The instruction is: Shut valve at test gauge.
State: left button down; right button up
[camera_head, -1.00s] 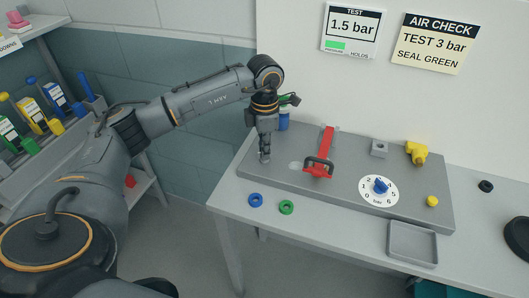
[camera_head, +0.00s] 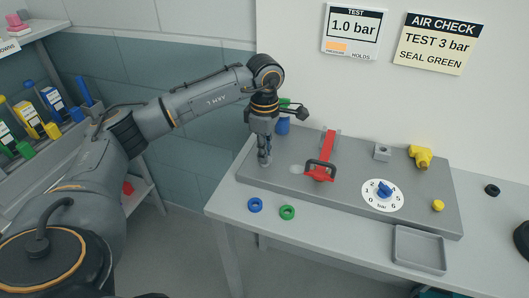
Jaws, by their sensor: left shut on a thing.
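The test gauge (camera_head: 382,195) is a white round dial marked in bar, with a blue knob or pointer at its middle, on the grey panel (camera_head: 340,194). My left gripper (camera_head: 264,161) points down at the left end of the panel. It is shut on what seems to be the valve handle, which its fingers hide almost wholly. The test display (camera_head: 353,32) on the wall reads 1.0 bar, with an orange patch below. My right gripper is out of view.
A blue ring (camera_head: 255,205) and a green ring (camera_head: 287,212) lie in front. A yellow fitting (camera_head: 420,157) and a grey tray (camera_head: 418,250) are at the right.

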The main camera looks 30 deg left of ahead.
pick_arm(q)
jog(key=shift+r, duration=0.1)
jog(key=c, duration=1.5)
grip_release()
jog(key=shift+o, duration=0.2)
notch_tip(320, 180, up, 12)
